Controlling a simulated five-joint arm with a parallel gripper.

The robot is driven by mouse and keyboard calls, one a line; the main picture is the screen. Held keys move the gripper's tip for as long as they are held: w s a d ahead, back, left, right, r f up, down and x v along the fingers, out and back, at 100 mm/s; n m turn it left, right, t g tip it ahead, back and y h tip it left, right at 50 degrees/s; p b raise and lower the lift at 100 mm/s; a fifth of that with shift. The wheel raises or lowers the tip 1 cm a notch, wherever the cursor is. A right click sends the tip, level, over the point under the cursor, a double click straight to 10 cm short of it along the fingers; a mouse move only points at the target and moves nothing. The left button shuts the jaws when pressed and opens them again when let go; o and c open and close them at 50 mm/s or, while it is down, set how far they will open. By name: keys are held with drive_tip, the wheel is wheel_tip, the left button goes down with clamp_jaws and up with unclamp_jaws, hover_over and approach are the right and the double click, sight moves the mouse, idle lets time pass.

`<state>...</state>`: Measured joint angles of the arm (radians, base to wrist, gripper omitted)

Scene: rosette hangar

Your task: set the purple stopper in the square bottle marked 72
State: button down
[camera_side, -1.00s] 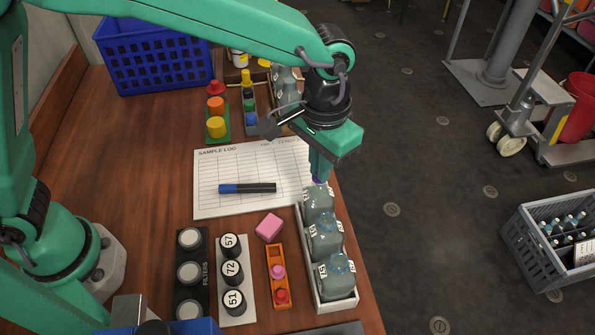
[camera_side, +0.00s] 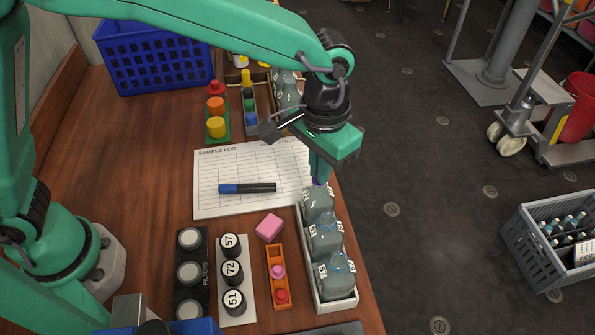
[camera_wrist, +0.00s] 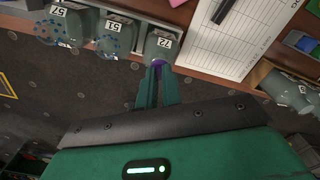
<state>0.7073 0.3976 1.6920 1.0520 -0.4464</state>
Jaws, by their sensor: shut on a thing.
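My gripper (camera_side: 319,176) is shut on the purple stopper (camera_side: 318,183) and points down over the far end of the white bottle tray (camera_side: 327,306). The stopper also shows between the fingertips in the wrist view (camera_wrist: 157,63). Directly below it is the square bottle marked 72 (camera_wrist: 160,46), the farthest bottle in the side view (camera_side: 318,204). The stopper is at the bottle's mouth; the fingers hide much of it, and I cannot tell how deep it sits. The bottles marked 51 (camera_wrist: 116,38) and 57 (camera_wrist: 66,24) stand beside it in the tray, without stoppers.
A pink block (camera_side: 269,227) and an orange rack (camera_side: 270,262) with pink and red stoppers lie left of the tray. The sample log sheet (camera_side: 225,170) with a marker (camera_side: 247,188) lies behind. Black numbered jars (camera_side: 232,272) stand nearer. The table edge is just right of the tray.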

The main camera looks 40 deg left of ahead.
idle(0.3)
drive_tip(key=c, duration=1.1)
unclamp_jaws()
drive_tip(key=shift+r, duration=0.2)
drive_tip(key=shift+r, duration=3.55)
drive_tip(key=shift+a+r, duration=0.15)
drive_tip(key=shift+a, duration=0.1)
drive_tip(key=a+r+t, duration=0.1)
drive_tip(key=a+r, duration=0.3)
drive_tip(key=a, duration=0.6)
drive_tip(key=s+a+f+n+t, duration=0.1)
drive_tip(key=s+a+t, duration=0.1)
drive_tip(key=s+a, duration=0.4)
drive_tip(key=s+a+n+t, duration=0.2)
drive_tip(key=s+a, duration=0.5)
drive_tip(key=a, duration=0.7)
drive_tip(key=shift+f+t, duration=0.3)
drive_tip(key=shift+f, duration=0.05)
